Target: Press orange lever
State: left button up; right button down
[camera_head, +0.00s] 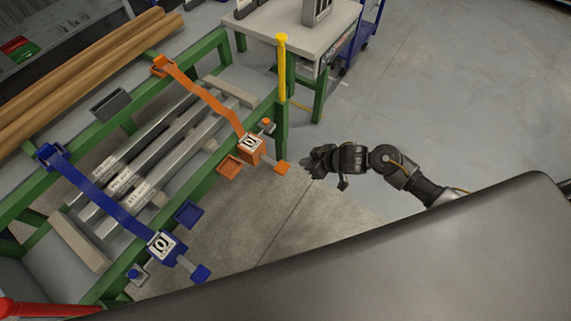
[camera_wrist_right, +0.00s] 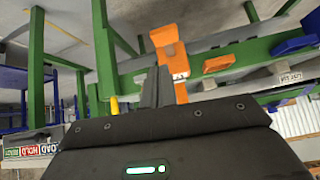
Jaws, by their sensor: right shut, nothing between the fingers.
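The orange lever (camera_head: 282,168) is a flat tab sticking out from an orange box (camera_head: 251,148) with a white label on the green table's near side. It also shows in the right wrist view, where its broad orange end (camera_wrist_right: 165,35) is above and just right of my fingertips. My right gripper (camera_head: 307,169) is shut and empty, just to the right of the lever tab, with a small apparent gap in the head view. In the wrist view its dark fingers (camera_wrist_right: 156,86) overlap the lever's left edge; contact cannot be told. My left gripper is not in view.
A similar blue lever (camera_head: 201,273) and blue box (camera_head: 162,245) sit nearer on the same green frame (camera_head: 113,272). An orange tray (camera_head: 230,167) is left of the lever. A yellow-topped post (camera_head: 282,70) stands behind. Open floor lies to the right.

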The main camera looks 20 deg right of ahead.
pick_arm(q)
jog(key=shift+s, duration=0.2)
pick_arm(e)
jog(key=shift+n, duration=0.5)
jog(key=r, duration=0.2)
jog(key=a+r, duration=0.1)
jog(key=r, duration=0.1)
jog(key=shift+s, duration=0.2)
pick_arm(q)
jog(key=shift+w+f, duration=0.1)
pick_arm(e)
jog(key=shift+w+f, duration=0.1)
jog(key=b, duration=0.2)
send_over(279, 165)
jog(key=s+d, duration=0.2)
notch_tip(279, 165, down, 7)
jog(key=shift+a+f, duration=0.1)
jog(key=shift+a, duration=0.05)
notch_tip(279, 165, down, 2)
jog(key=shift+f, duration=0.15)
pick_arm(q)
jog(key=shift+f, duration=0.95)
pick_arm(e)
jog(key=shift+f, duration=0.75)
